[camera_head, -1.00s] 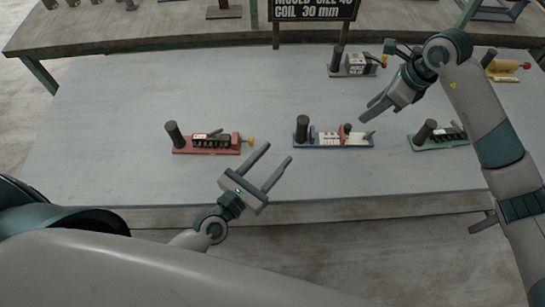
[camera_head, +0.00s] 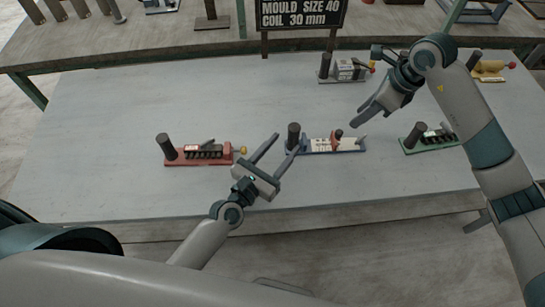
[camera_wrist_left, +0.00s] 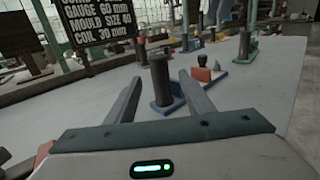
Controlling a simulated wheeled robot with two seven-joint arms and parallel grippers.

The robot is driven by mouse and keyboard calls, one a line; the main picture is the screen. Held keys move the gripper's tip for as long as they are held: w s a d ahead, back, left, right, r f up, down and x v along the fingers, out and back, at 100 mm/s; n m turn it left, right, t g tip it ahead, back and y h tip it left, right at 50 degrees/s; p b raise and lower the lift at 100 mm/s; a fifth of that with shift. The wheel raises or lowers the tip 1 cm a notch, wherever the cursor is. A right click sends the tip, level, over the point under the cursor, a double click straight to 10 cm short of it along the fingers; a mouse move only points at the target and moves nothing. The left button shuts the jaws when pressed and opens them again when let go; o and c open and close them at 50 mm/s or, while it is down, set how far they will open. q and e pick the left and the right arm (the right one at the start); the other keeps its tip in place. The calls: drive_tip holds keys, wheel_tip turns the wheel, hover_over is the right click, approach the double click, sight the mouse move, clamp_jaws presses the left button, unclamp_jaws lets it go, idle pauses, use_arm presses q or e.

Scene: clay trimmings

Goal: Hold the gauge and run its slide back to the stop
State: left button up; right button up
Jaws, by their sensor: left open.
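The gauge (camera_head: 325,147) has a blue base, a white scale face and a dark upright post (camera_head: 293,134) at its left end. Its red slide (camera_head: 336,144) with a dark knob stands right of the scale's middle, and a grey pointed piece (camera_head: 361,140) is at the right end. My left gripper (camera_head: 287,142) is open at the post end, empty. In the left wrist view the post (camera_wrist_left: 160,80) shows between and beyond the fingers, with the red slide (camera_wrist_left: 202,74) to its right. My right gripper (camera_head: 358,118) hangs above and right of the gauge; its finger gap is unclear.
A red-based device (camera_head: 198,158) lies left, a green-based one (camera_head: 430,140) right, a grey-based one (camera_head: 345,72) behind, and a yellow one (camera_head: 488,70) far right. A sign (camera_head: 300,14) stands at the back. The table (camera_head: 110,120) is bare at left.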

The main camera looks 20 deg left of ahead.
use_arm(q)
drive_tip(key=x, duration=0.9)
drive_tip(key=shift+w+d, duration=0.15)
drive_tip(key=shift+w, duration=0.25)
drive_tip(key=shift+c, duration=0.3)
clamp_jaws()
use_arm(e)
drive_tip(key=shift+o, duration=0.7)
drive_tip(key=shift+r, duration=0.15)
drive_tip(key=shift+s+d+r+m+t, duration=0.2)
drive_tip(key=shift+s+r+m, duration=0.1)
drive_tip(key=shift+r+m, duration=0.2)
drive_tip(key=shift+s+d+r+m+t, duration=0.2)
drive_tip(key=shift+s+r+m, duration=0.1)
drive_tip(key=shift+r+m, duration=0.15)
